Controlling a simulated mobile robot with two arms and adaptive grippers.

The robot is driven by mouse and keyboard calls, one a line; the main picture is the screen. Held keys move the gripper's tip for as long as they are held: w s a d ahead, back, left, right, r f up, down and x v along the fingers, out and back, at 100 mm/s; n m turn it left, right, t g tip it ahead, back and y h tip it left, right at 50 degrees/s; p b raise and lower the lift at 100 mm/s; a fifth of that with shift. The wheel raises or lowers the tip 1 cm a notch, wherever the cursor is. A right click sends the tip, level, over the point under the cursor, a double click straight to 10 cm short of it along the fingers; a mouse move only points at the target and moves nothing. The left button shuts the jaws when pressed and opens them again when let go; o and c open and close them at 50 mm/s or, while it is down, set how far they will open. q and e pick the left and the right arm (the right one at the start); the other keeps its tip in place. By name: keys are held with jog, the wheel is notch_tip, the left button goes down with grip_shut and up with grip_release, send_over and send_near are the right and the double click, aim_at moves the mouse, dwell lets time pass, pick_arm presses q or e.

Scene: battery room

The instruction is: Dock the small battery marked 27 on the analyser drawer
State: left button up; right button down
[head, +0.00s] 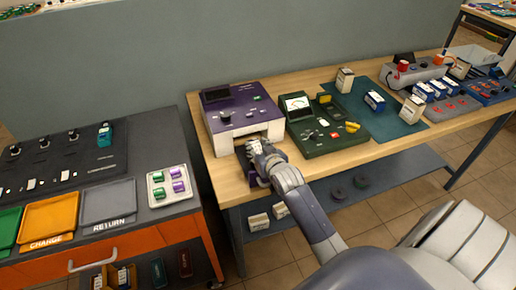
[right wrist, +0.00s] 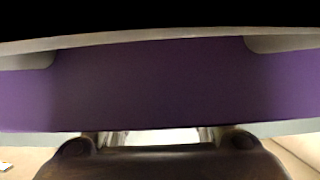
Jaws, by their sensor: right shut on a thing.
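The analyser (head: 221,120) is a purple-topped box with a white front, at the back left of the wooden table. My right gripper (head: 258,155) is in front of it, shut on what looks like the handle of its drawer, and hides most of the drawer. The right wrist view shows a wide purple panel (right wrist: 150,85) close up, with a pale part between the dark fingers (right wrist: 155,138). Small green and purple batteries (head: 170,185) sit in a white tray; no 27 is legible. My left gripper is not in view.
A dark green tester (head: 325,135) stands close right of the analyser. Several batteries and a green mat (head: 395,125) lie farther right. The left bench has orange and grey trays (head: 108,201). A lower shelf (head: 385,181) is under the table.

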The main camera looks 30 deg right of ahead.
jog(key=c, duration=1.3)
grip_release()
jog(key=shift+c, duration=0.2)
jog(key=shift+f, duration=0.2)
jog(key=shift+p+v, duration=0.95)
jog(key=shift+v, duration=0.05)
jog(key=p+v, duration=0.6)
jog(key=v, duration=0.2)
jog(key=shift+r, duration=0.1)
jog(key=shift+s+a+r+p, duration=0.15)
jog(key=shift+s+p, duration=0.2)
jog(key=shift+s, duration=0.2)
